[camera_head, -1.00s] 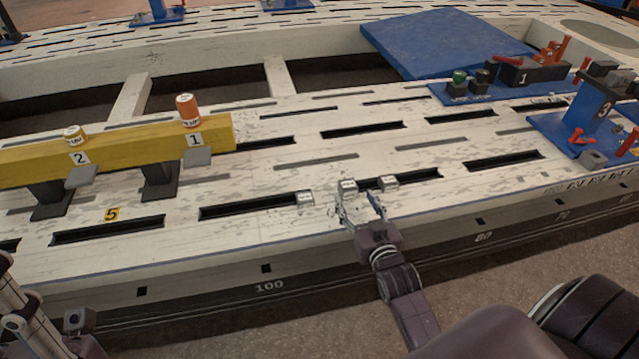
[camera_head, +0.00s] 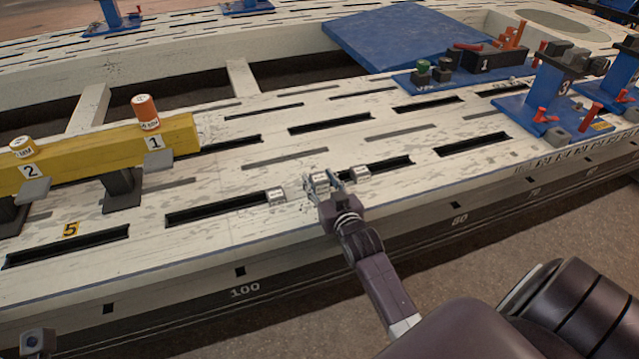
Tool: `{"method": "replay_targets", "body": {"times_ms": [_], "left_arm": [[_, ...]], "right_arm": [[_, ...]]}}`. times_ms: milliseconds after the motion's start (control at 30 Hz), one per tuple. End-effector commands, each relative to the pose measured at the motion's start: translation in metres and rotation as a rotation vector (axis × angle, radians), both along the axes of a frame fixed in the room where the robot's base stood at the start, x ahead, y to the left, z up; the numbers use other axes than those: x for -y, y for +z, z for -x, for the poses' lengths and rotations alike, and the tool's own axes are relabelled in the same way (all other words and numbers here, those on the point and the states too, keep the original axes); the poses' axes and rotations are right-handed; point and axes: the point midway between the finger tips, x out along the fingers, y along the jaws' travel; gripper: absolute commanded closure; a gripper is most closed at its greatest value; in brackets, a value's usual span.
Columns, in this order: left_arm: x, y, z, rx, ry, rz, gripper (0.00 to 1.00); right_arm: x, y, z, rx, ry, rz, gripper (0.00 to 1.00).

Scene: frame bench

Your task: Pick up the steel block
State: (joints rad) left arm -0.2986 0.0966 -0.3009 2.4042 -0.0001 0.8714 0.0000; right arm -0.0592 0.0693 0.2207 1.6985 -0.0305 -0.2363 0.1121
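Three small grey, metal-looking blocks stand in a row near the bench's front edge: a left block (camera_head: 276,195), a middle block (camera_head: 319,179) and a right block (camera_head: 361,172). Their top labels are too small to read, so I cannot tell which is the steel block. My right gripper (camera_head: 320,183) is at the middle block, with a finger on each side of it. I cannot tell whether the fingers touch it. The block's front lower part is hidden by the gripper.
The slotted white bench (camera_head: 225,222) has free room around the blocks. Blue fixtures (camera_head: 545,100) stand at the right, and a blue panel (camera_head: 410,38) lies behind.

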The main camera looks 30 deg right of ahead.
Motion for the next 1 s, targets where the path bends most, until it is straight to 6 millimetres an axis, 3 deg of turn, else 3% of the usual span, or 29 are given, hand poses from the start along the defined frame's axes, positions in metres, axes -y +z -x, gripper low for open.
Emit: {"method": "replay_targets", "body": {"times_ms": [33,333,767,1000], "left_arm": [[0.000,0.000,0.000,0.000,0.000,0.000,0.71],[0.000,0.000,0.000,-0.001,0.000,0.001,0.71],[0.000,0.001,0.000,0.000,0.001,0.001,0.71],[-0.001,0.011,0.002,-0.005,0.001,0.005,0.71]], "right_arm": [[0.000,0.000,0.000,0.000,0.000,0.000,0.68],[0.000,0.000,0.000,0.000,0.000,0.000,1.00],[0.000,0.006,-0.001,0.008,0.000,0.002,1.00],[0.000,0.029,-0.001,0.011,0.001,0.002,1.00]]}}
